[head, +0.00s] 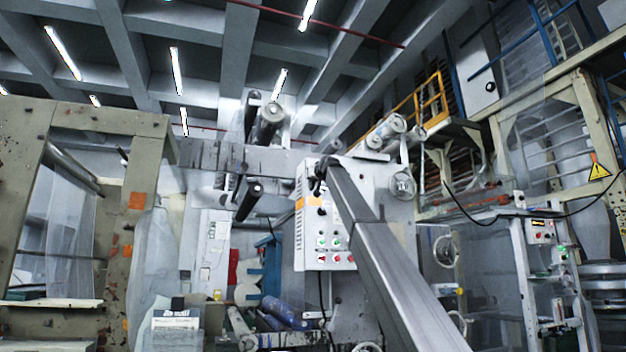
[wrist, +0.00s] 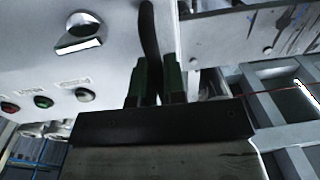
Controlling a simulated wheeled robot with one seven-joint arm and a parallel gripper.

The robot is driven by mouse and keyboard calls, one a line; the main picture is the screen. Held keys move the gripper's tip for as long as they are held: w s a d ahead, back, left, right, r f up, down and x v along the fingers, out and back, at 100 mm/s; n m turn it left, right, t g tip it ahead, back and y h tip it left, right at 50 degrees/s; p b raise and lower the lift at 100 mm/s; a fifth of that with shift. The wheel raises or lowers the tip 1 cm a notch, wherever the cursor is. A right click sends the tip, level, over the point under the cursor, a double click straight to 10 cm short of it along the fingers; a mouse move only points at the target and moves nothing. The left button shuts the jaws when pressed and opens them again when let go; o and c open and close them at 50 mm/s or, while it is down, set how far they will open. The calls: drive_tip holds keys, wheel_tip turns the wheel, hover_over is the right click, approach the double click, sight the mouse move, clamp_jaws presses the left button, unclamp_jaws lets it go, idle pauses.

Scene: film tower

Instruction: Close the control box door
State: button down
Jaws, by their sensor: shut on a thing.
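The control box door (head: 312,243) is a pale grey panel with several coloured buttons and an orange label, in the middle of the head view. My gripper (head: 321,172) is at the door's upper part, with my arm reaching in from the lower right. In the wrist view the door (wrist: 45,50) fills the upper left, with a knob and a row of buttons. There my gripper (wrist: 160,78) has its two green-dark fingers shut around a dark curved handle (wrist: 149,30) by the door's edge. How far the door stands open I cannot tell.
A grey machine body (head: 378,185) with rollers stands right behind the box. A small control stand (head: 541,232) is at the right, and a beige frame (head: 25,150) at the left. Blue rolls (head: 285,312) lie below the box.

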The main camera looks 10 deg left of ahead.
drive_tip(key=shift+w+a+r, duration=0.1)
drive_tip(key=shift+w+a, duration=0.05)
drive_tip(key=shift+w, duration=0.1)
drive_tip(key=c, duration=1.5)
unclamp_jaws()
drive_tip(key=shift+w+a, duration=0.1)
drive_tip(key=shift+a, duration=0.05)
drive_tip(key=v, duration=1)
drive_tip(key=shift+s+d, duration=0.25)
drive_tip(key=shift+s, duration=0.1)
